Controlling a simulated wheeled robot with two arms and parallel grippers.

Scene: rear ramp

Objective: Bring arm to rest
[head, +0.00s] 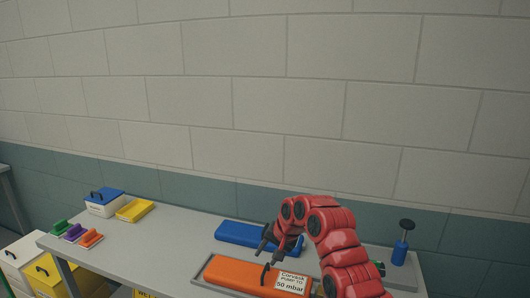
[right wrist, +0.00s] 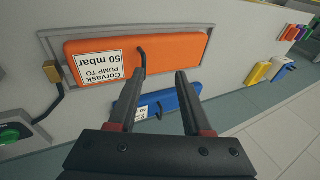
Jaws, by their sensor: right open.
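My right arm is red and reaches in from the lower right of the head view. Its gripper (head: 269,249) points down over the bench, above the far side of an orange case (head: 232,273). In the right wrist view the two dark fingers (right wrist: 160,76) are apart with nothing between them. The orange case (right wrist: 185,55) there carries a white label reading "Corvask PUMP TO 50 mbar" and has a dark handle or hose. A blue case (head: 243,233) lies behind it, and the fingers partly cover it in the wrist view. My left gripper is not in view.
The grey bench (head: 165,245) is clear left of the cases. A blue-lidded white box (head: 104,203), a yellow tray (head: 135,210) and small coloured tools (head: 75,232) sit at its left end. A blue pump with a black knob (head: 400,252) stands right of my arm. A block wall rises behind.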

